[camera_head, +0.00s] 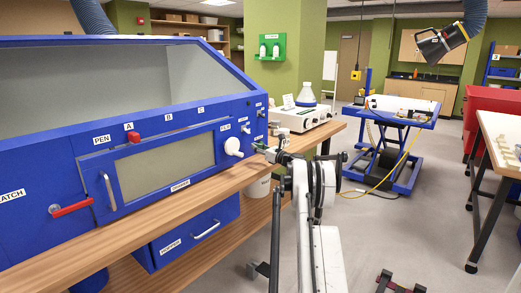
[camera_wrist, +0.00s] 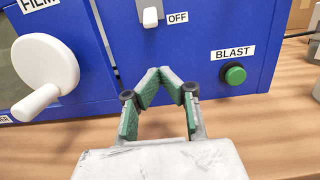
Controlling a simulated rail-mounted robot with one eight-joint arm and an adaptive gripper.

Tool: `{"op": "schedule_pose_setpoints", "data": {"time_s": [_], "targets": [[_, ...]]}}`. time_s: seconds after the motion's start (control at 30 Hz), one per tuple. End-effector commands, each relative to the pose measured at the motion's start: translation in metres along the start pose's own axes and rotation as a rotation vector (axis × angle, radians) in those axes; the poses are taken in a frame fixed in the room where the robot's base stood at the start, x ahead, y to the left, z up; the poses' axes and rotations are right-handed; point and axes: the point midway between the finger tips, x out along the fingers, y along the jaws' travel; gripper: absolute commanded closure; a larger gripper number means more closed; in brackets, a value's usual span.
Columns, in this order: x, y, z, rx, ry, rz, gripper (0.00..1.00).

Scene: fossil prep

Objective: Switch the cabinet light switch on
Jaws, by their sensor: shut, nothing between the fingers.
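The blue cabinet (camera_head: 70,120) fills the left of the head view. In the wrist view a white switch lever (camera_wrist: 150,17) sits on a grey plate at the top, next to an "OFF" label (camera_wrist: 178,18). The lever appears to be down beside that label; the top of the switch is cut off, and I cannot confirm its name. My gripper (camera_wrist: 163,72) is shut and empty, its green-padded fingertips below the lever and apart from it in the picture. In the head view my gripper (camera_head: 262,147) is at the cabinet's right end.
A green "BLAST" button (camera_wrist: 235,74) is right of my fingers, and a white crank knob (camera_wrist: 45,75) is left; it also shows in the head view (camera_head: 233,146). A wooden bench ledge (camera_head: 140,212) runs below. A white device (camera_head: 300,117) stands behind on the bench.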

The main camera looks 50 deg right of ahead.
Motion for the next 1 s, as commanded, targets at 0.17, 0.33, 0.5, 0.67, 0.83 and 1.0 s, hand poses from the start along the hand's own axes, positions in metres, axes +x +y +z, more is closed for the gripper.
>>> {"op": "schedule_pose_setpoints", "data": {"time_s": [0.17, 0.33, 0.5, 0.67, 0.83, 1.0], "targets": [[0.029, 0.0, 0.0, 0.0, 0.0, 0.001, 1.0], [0.049, 0.001, 0.0, 0.0, 0.0, 0.001, 1.0], [0.043, 0.0, 0.016, 0.0, 0.0, -0.001, 1.0], [0.038, 0.0, 0.029, 0.0, 0.0, 0.0, 1.0], [0.035, 0.0, 0.037, 0.0, 0.0, 0.0, 1.0], [0.035, 0.0, 0.038, 0.0, 0.0, 0.0, 1.0]]}}
